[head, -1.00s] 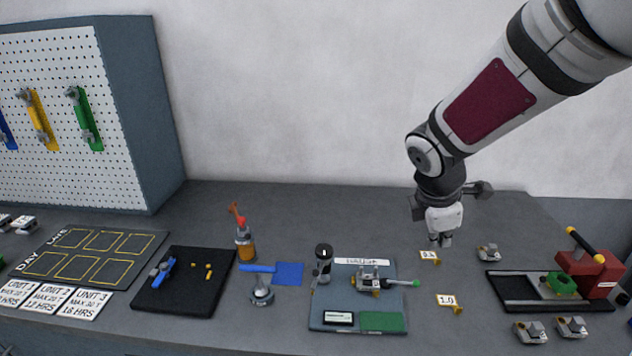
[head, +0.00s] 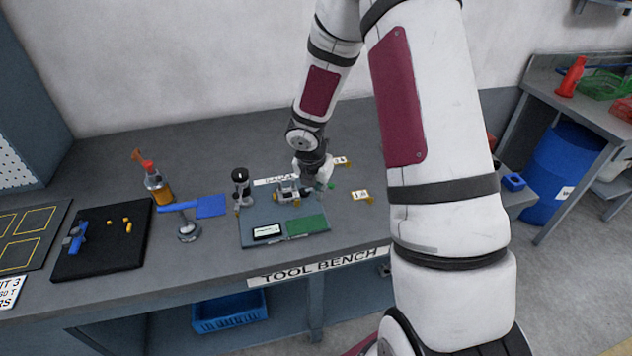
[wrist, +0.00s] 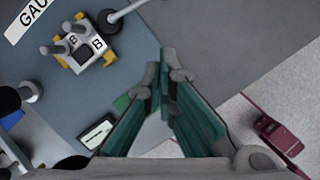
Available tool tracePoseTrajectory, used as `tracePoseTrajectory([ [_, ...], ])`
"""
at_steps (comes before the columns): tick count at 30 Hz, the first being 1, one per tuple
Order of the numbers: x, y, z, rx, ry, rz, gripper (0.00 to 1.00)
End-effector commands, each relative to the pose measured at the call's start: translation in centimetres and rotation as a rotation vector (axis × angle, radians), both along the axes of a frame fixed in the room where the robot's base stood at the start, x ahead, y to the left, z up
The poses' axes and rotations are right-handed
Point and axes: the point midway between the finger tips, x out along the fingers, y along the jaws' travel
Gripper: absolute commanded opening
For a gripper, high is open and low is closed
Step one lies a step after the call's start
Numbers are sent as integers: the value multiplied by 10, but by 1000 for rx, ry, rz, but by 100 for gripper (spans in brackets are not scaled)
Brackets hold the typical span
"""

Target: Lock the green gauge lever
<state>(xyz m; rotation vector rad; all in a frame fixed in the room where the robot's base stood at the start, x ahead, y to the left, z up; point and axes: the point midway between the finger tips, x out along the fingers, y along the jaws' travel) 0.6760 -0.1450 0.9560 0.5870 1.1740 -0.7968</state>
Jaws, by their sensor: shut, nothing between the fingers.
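The gauge fixture (head: 289,192) sits on the blue-grey gauge board (head: 259,216) in the head view. The green tip of its lever (head: 331,186) shows at the fixture's right, beside my gripper (head: 322,182). In the wrist view the fixture (wrist: 82,44) has yellow corners and "B" marks. A grey rod (wrist: 130,10) runs from its dark round pivot out past the top edge; the green tip is out of that view. My gripper (wrist: 168,78) is shut and empty, with its fingers right of the fixture. Whether it touches the lever I cannot tell.
A black-and-silver upright tool (head: 241,188) stands at the board's left edge. A green pad (head: 307,225) and a white-faced display (head: 267,232) lie at its front. Yellow-clipped tags (head: 361,195) lie to the right. My arm hides the bench's right part.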

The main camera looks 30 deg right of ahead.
Motion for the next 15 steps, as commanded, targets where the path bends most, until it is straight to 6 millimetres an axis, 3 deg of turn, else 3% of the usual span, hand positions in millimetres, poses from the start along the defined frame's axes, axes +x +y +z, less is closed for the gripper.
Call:
tracePoseTrajectory([
  [7,7,-9,-39,0,2,3,0],
  [15,25,-34,-44,1,-3,-2,0],
])
